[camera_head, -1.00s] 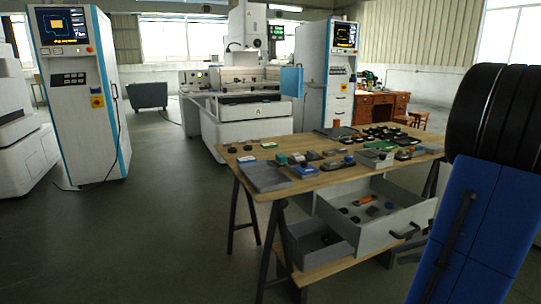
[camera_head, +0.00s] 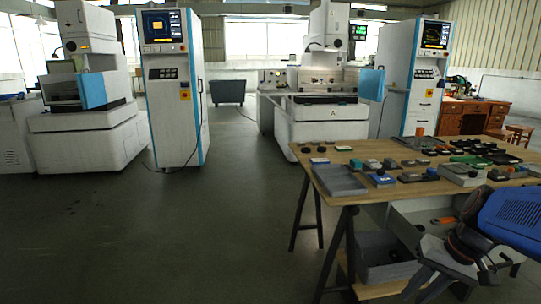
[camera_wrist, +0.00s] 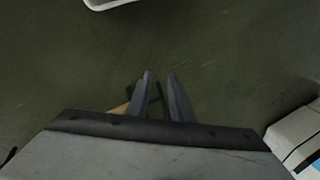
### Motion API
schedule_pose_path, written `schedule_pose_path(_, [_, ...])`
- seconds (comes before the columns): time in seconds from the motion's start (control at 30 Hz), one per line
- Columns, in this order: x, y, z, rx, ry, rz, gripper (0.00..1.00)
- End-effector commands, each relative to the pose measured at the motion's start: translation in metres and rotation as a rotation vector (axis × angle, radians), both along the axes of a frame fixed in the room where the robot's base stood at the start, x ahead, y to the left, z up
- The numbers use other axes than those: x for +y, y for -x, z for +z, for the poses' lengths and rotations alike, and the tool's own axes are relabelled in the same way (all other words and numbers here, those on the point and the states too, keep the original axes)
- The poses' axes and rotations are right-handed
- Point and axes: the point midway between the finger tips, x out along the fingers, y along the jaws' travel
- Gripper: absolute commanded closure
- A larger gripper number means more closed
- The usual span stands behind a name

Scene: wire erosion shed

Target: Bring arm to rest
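My arm shows at the right edge of the head view, with a blue link and a dark, bent wrist in front of the workbench (camera_head: 335,200). My gripper (camera_wrist: 160,74) shows in the wrist view as two grey fingers.
The workbench carries a grey plate (camera_head: 338,180) and many small parts. Tall control cabinets (camera_head: 176,100) (camera_head: 417,75) and machines (camera_head: 330,125) stand behind. Floor (camera_head: 150,235) at left is clear.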

Motion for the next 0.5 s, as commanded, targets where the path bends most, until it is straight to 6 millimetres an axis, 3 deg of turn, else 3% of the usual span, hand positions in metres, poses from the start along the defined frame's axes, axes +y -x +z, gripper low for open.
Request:
schedule_pose_path(0.2, [0.030, 0.014, 0.006, -0.043, 0.123, 0.102, 0.80])
schedule_pose_path(0.5, [0.060, 0.033, 0.016, -0.147, 0.270, 0.223, 0.80])
